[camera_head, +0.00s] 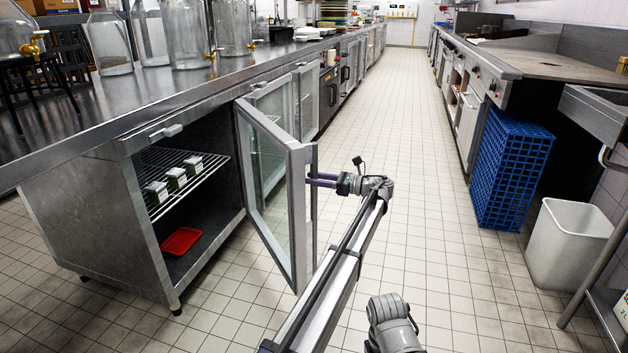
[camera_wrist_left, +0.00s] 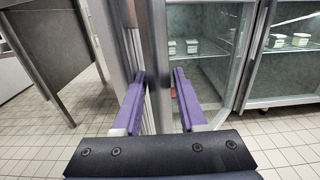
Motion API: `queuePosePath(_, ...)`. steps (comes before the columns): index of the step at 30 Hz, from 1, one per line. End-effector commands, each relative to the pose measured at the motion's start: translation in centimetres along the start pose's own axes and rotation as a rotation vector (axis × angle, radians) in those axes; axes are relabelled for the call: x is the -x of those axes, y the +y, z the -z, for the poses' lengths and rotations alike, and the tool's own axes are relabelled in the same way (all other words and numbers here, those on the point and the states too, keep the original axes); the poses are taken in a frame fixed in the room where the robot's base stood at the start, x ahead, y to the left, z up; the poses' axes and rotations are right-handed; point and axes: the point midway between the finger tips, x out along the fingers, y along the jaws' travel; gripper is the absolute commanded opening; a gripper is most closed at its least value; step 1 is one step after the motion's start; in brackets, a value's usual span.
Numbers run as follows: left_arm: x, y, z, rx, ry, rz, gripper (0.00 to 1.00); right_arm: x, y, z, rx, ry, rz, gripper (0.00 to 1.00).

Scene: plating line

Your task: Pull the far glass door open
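A glass door (camera_head: 277,190) with a grey metal frame stands swung out from the steel under-counter cabinet (camera_head: 95,235) into the aisle. Its upright bar handle (camera_head: 312,190) is on the outer edge. The left wrist view also shows the grey bar (camera_wrist_left: 160,70) between the fingertips. Left of the door, the cabinet is open, with small tubs (camera_head: 177,178) on a wire shelf and a red tray (camera_head: 181,240) below. My right gripper is not seen.
More glass doors (camera_head: 305,100) farther along the counter look closed. Glass dispensers (camera_head: 185,35) stand on the countertop. Blue crates (camera_head: 511,172) and a white bin (camera_head: 567,245) stand along the right side. The tiled aisle between is clear.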

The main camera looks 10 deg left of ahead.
Motion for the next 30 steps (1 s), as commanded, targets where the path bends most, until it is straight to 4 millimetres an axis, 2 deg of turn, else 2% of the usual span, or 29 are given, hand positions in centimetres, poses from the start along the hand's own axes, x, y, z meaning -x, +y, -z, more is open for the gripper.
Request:
queuePosePath(1, 0.0, 0.0, 0.0, 0.000, 0.000, -0.001, 0.48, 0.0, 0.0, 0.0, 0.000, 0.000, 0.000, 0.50)
queuePosePath(4, 0.0, 0.0, 0.0, 0.000, 0.000, -0.002, 0.57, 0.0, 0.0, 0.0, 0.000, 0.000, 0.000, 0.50)
queuePosePath(16, 0.7, 0.0, 0.0, 0.000, 0.000, -0.001, 0.57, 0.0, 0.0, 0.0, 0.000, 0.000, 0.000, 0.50)
queuePosePath(20, 2.0, 0.0, 0.0, 0.000, 0.000, -0.001, 0.57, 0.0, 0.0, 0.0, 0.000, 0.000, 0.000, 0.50)
queuePosePath(30, 7.2, -0.1, 0.0, 0.000, 0.000, -0.001, 0.57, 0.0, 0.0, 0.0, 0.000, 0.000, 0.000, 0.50)
